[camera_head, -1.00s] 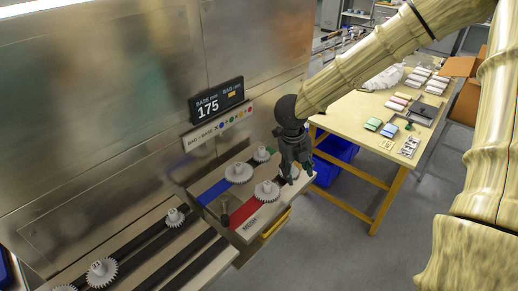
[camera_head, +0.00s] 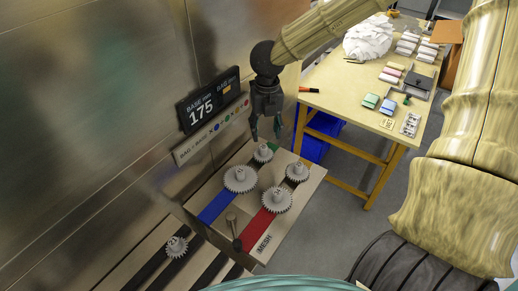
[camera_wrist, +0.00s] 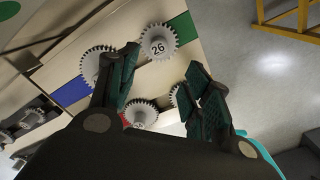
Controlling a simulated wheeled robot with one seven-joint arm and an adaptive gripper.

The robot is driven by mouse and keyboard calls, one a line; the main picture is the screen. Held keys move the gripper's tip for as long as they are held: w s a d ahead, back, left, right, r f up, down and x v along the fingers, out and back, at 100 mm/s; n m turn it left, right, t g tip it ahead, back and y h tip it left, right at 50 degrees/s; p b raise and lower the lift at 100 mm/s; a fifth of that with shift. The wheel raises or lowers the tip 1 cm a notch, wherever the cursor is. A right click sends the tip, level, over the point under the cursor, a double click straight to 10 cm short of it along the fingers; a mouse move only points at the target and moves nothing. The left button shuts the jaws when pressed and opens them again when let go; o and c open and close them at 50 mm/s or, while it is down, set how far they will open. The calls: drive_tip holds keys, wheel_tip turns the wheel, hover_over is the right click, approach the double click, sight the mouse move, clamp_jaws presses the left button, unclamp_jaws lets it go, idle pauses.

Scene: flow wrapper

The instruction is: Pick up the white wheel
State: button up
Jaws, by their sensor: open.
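Several white toothed wheels stand on the slotted board (camera_head: 220,234); the frames do not single one out. One, by the green strip, is in the head view (camera_head: 263,152) and appears to be the wheel marked 26 in the wrist view (camera_wrist: 158,42). Others are by the blue strip (camera_head: 240,179), by the red strip (camera_head: 277,200) and at the right edge (camera_head: 297,171). My gripper (camera_head: 266,132) is open and empty above the green-strip wheel. In the wrist view its spread fingers (camera_wrist: 165,60) partly hide another wheel (camera_wrist: 174,95).
A display reading 175 (camera_head: 209,99) stands behind the board, against a metal wall. A dark-knobbed lever (camera_head: 234,232) rises near the red strip. Another white wheel (camera_head: 176,246) is on the lower left rail. A wooden table (camera_head: 340,100) with small packs is at right.

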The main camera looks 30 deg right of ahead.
sight(263, 147)
drive_tip(key=f, duration=0.2)
drive_tip(key=w+f, duration=0.1)
drive_tip(key=shift+f, duration=0.4)
drive_tip(key=shift+s+d+p, duration=0.1)
drive_tip(key=shift+s+p, duration=0.35)
drive_tip(key=shift+s, duration=0.05)
drive_tip(key=shift+w+f+p, duration=0.25)
drive_tip(key=shift+w+f, duration=0.05)
drive_tip(key=shift+f, duration=0.3)
drive_tip(key=shift+w+f+p, duration=0.25)
drive_tip(key=shift+w+f, duration=0.05)
drive_tip(key=shift+f, duration=0.25)
drive_tip(key=shift+s+f+p, duration=0.15)
drive_tip(key=shift+f+p, duration=0.15)
drive_tip(key=shift+f, duration=1)
clamp_jaws()
